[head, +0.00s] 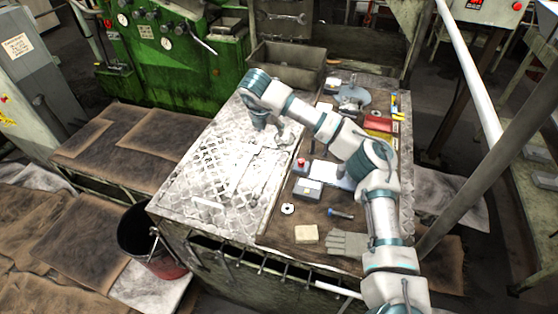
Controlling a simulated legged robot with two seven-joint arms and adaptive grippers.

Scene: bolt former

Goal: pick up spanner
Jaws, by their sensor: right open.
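A spanner-shaped grey tool (287,18) shows against the dark panel at the back, beyond the workbench. A short pale bar (208,202) lies near the front left of the bench's metal plate; I cannot tell what it is. My right arm comes in from the lower right and bends over the bench. My right gripper (282,136) points down over the plate, open, with nothing seen between its fingers. It is well short of the spanner-shaped tool. Its fingertips blend with the pale plate, so contact is hard to judge. My left gripper is out of view.
The workbench's metal plate (215,170) is mostly clear. Its right side holds a red-button box (308,189), a glove (348,243), a tan block (306,234) and other small items. A grey bin (287,65) stands at the back. A bucket (150,240) stands at the front left.

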